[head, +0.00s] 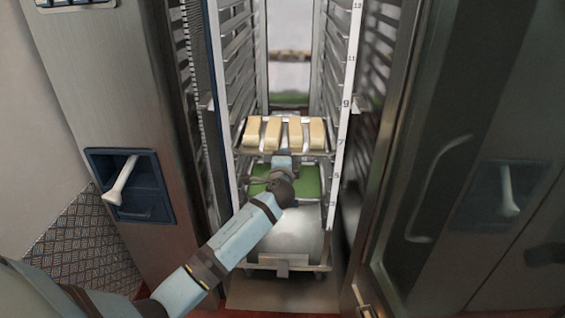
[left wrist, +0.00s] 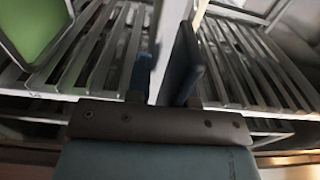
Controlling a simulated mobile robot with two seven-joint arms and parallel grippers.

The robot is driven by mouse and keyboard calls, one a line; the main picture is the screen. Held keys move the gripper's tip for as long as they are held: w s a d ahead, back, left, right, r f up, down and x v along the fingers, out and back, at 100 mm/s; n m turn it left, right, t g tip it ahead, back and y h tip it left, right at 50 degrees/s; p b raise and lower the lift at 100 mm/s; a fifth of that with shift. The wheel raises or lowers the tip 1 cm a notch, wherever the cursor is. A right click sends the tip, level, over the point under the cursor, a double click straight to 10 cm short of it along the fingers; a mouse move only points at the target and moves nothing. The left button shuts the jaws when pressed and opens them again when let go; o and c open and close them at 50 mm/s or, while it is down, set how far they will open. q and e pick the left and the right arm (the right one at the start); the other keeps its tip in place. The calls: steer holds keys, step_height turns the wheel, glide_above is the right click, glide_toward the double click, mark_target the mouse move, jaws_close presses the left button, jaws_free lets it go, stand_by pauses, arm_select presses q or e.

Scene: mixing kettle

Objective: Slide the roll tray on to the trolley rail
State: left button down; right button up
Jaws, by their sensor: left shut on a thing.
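The roll tray (head: 247,151) is a thin metal tray with several pale long rolls (head: 272,134) in a row. It lies level between the trolley's side posts, about between the marks 9 and 7. Whether its edges rest on the rails cannot be told. The trolley (head: 345,110) is a tall metal rack with rails (head: 238,50) on both sides. My left gripper (head: 283,156) is at the tray's front edge, shut on it. In the left wrist view the left gripper's fingers (left wrist: 168,65) stand close together beside slatted metal; the grip itself is unclear. My right gripper is not in view.
A green surface (head: 309,180) lies below the roll tray and shows in the left wrist view (left wrist: 35,30). A steel cabinet with a lever handle (head: 121,181) stands left. A glazed door (head: 425,190) stands close on the right. The rail levels above the rolls look empty.

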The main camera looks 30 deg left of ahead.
arm_select(q)
steer(key=shift+x, duration=1.3)
steer(key=shift+r, duration=0.15)
steer(key=c, duration=0.9)
jaws_free()
steer(key=o, duration=0.4)
steer(key=shift+o, duration=0.2)
steer(key=shift+s, duration=0.1)
steer(key=shift+p+v, duration=0.35)
steer(key=shift+v, duration=0.85)
steer(key=p+v, duration=0.2)
steer(key=v, duration=0.5)
steer(key=shift+s+d, duration=0.2)
steer(key=shift+s, duration=0.05)
